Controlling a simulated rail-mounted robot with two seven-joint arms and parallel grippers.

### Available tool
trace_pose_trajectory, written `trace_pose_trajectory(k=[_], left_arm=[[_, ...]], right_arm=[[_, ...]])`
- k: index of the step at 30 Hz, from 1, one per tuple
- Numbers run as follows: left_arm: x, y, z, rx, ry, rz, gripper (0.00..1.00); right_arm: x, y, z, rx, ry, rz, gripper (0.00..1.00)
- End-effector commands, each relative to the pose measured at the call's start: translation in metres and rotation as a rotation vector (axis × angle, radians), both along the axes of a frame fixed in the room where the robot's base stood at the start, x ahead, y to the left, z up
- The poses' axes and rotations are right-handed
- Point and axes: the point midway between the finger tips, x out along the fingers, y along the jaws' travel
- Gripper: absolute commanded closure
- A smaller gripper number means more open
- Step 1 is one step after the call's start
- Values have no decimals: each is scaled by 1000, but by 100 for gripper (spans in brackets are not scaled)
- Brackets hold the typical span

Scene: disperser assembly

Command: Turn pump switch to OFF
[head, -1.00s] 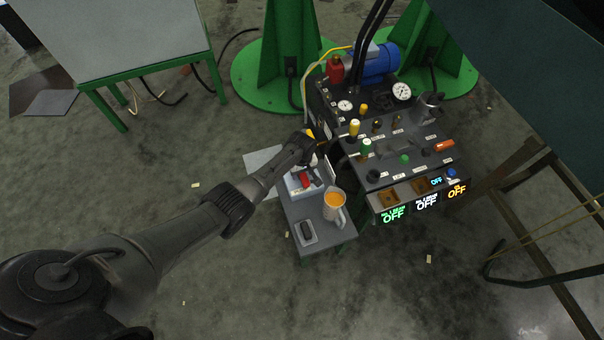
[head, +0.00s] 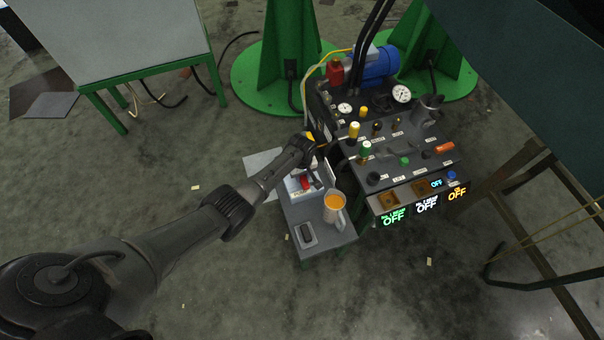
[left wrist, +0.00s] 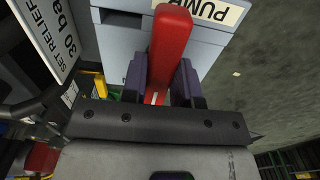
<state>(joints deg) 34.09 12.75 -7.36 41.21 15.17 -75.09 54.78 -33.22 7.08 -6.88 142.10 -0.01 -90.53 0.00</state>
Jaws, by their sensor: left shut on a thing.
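The pump switch is a red lever (left wrist: 170,45) on a grey box (left wrist: 115,42) with a "PUMP" label (left wrist: 213,10) that appears upside down in the left wrist view. My left gripper (left wrist: 160,82) is shut on the red lever, with a dark finger on each side of it. In the head view the red lever (head: 305,183) shows small beside the panel, with my left gripper (head: 317,164) over it. The fingertips there are too small to make out. The lever's ON or OFF marks cannot be read. My right gripper is not in view.
A small grey table (head: 325,243) holds a jug of orange liquid (head: 334,204) and a dark device (head: 307,233), close to my left gripper. The black control panel (head: 400,150) stands just right, with knobs, gauges and lit "OFF" displays (head: 427,204). A "SET RELIEF 30 bar" sign (left wrist: 50,35) is close.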

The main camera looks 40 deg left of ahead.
Motion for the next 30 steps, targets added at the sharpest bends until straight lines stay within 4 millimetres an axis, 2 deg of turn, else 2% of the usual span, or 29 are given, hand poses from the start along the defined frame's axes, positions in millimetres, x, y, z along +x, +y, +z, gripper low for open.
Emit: trace_pose_trajectory(k=[10,18,30], left_arm=[[0,-1,3,-1,2,148,96],[0,-1,2,-3,3,399,96],[0,-1,0,-2,2,778,96]], right_arm=[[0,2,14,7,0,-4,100],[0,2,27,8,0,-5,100],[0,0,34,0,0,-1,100]])
